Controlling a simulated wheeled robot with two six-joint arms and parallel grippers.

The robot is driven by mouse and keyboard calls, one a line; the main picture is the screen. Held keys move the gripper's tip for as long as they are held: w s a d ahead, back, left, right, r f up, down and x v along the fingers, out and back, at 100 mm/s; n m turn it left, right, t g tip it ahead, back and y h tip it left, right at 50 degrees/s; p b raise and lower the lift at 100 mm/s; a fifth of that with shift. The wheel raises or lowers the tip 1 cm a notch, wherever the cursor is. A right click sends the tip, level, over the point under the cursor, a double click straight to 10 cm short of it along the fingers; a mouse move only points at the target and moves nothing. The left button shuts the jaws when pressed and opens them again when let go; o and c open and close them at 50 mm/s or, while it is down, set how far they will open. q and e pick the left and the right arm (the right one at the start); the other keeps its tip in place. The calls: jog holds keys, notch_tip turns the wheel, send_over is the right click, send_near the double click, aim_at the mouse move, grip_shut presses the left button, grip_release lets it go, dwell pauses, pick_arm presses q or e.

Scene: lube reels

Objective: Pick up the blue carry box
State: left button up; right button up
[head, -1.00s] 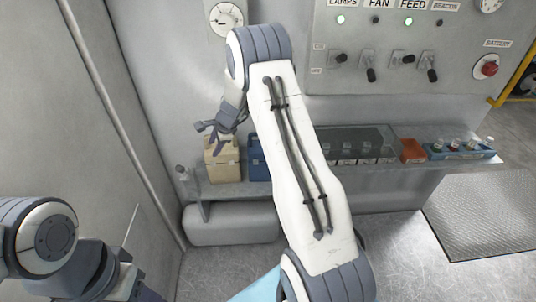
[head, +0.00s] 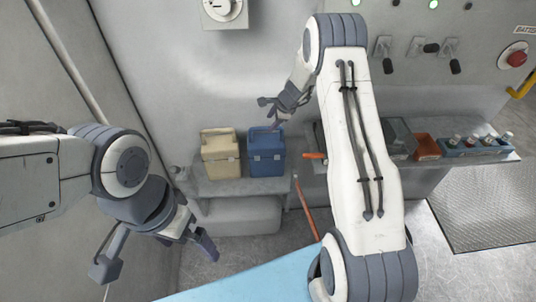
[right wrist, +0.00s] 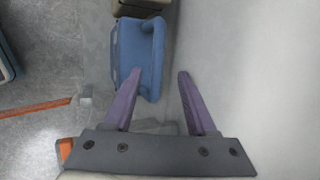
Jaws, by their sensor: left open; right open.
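The blue carry box (head: 266,160) stands upright on the low shelf, right of a beige box. My right gripper (head: 268,113) is open and empty, just above and behind the blue box's top in the head view. In the right wrist view the blue box (right wrist: 138,52) lies ahead; the left finger's tip overlaps its near part, and the right finger is beside it. I cannot tell whether they touch. My left gripper (head: 155,259) is open and empty at the lower left, well away from the box.
The beige box (head: 221,158) stands close to the left of the blue box. An orange bar (head: 306,208) slants down in front of the shelf (head: 236,187). An orange bin (head: 427,147) and a blue tray of bottles (head: 474,147) sit at right. The wall is close behind.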

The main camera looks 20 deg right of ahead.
aim_at(267, 127)
jog(key=p+x, duration=0.1)
jog(key=x, duration=0.4)
jog(key=shift+a+f+p, duration=0.25)
jog(key=shift+p, duration=0.1)
jog(key=shift+w+f, duration=0.15)
jog(key=shift+f, duration=0.25)
jog(key=shift+f+b, duration=0.3)
jog(key=shift+b, duration=0.05)
grip_shut()
dwell(1.4)
